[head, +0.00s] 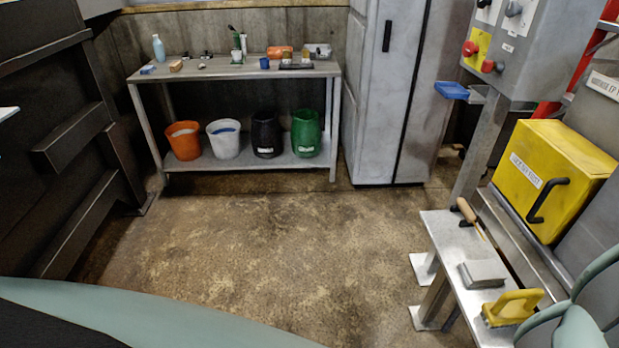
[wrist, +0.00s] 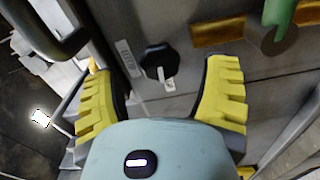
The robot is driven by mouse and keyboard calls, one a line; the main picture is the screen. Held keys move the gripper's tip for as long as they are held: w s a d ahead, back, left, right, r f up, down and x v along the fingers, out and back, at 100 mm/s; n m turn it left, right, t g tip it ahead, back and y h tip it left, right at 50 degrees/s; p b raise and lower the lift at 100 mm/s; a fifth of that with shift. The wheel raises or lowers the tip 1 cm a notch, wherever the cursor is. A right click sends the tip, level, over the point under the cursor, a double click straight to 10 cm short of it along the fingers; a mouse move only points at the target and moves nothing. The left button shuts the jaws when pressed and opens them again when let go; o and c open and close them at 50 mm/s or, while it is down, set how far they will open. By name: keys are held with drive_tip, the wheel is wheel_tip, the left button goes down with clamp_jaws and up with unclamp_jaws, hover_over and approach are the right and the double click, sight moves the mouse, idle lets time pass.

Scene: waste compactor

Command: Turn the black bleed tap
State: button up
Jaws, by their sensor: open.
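The black tap (wrist: 157,60) shows in the wrist view as a dark lobed knob on a grey panel, with a white mark at its lower side. A small white label (wrist: 130,58) is beside it on the left; its text is too small to read surely. My gripper (wrist: 162,75) is open, with its yellow ribbed fingers on either side of the tap in the picture. The tap appears beyond the fingertips, and I see no contact. I cannot pick out the tap or my gripper in the head view.
In the wrist view, a dark curved bar (wrist: 50,38) is at upper left and a green part (wrist: 279,14) at upper right. In the head view, a yellow box (head: 575,160) and a low bench (head: 445,235) stand at right. The middle floor is clear.

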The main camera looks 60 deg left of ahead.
drive_tip(key=v, duration=0.9)
drive_tip(key=shift+s+a, duration=0.25)
idle(0.4)
